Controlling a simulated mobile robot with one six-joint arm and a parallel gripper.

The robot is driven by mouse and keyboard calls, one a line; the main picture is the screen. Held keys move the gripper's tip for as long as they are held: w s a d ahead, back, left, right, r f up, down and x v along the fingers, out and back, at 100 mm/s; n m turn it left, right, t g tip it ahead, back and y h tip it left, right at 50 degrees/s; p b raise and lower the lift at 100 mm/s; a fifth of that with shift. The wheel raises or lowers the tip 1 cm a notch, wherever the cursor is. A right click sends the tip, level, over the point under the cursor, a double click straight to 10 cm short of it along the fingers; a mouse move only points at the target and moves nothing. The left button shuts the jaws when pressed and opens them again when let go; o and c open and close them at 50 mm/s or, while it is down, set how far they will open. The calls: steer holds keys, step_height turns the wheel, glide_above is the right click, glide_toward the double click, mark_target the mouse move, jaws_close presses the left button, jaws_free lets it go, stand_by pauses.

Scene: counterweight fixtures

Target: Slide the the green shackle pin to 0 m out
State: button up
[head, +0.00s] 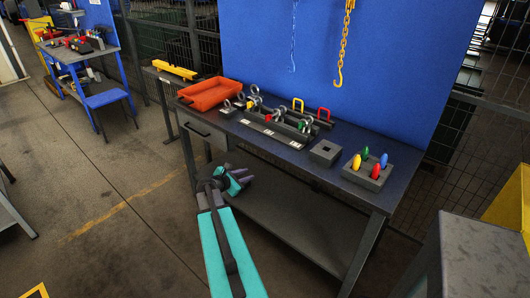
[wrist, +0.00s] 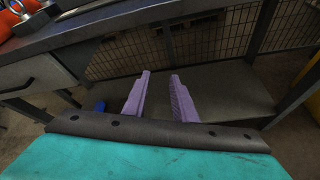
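A dark fixture (head: 272,134) with several metal shackles stands on the middle of the workbench. A small green part (head: 303,126) shows at its right end among the shackles, and it looks like the green shackle pin. How far out it sits is too small to tell. My gripper (head: 246,177) is in front of the bench, below the bench top's front edge and apart from the fixture. In the wrist view, its two purple fingers (wrist: 159,92) stand apart with nothing between them. The wrist view does not show the green pin.
An orange tray (head: 208,93) lies at the bench's left end. A square grey block (head: 325,152) and a holder (head: 369,176) with coloured pegs stand to the right. A yellow hook (head: 339,78) hangs above. The lower shelf (wrist: 215,90) lies beyond my fingers.

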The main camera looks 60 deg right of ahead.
steer(key=w+a+f+m+y, duration=0.1)
steer(key=a+f+m+y, duration=0.1)
steer(key=a+f, duration=0.65)
steer(key=w+a+f+m+y, duration=0.15)
steer(key=a+f, duration=0.35)
steer(key=a, duration=0.7)
steer(key=a+f+m+y, duration=0.25)
steer(key=a+f, duration=0.45)
steer(key=a, duration=0.4)
steer(key=s+a+f+m+g+y, duration=0.1)
steer(key=s+a, duration=0.4)
steer(key=a, duration=0.6)
steer(key=s+a+f+m+g+y, duration=0.1)
steer(key=s+a+f+m+y, duration=0.1)
steer(key=s+a, duration=0.4)
steer(key=s+a+f+m+g+y, duration=0.1)
steer(key=s+a+f, duration=0.4)
steer(key=a, duration=1.1)
steer(key=s+m+y, duration=0.1)
steer(key=y, duration=0.1)
steer(key=shift+f+m+g+y, duration=0.2)
steer(key=shift+m+g+y, duration=0.1)
steer(key=shift+g+y, duration=0.1)
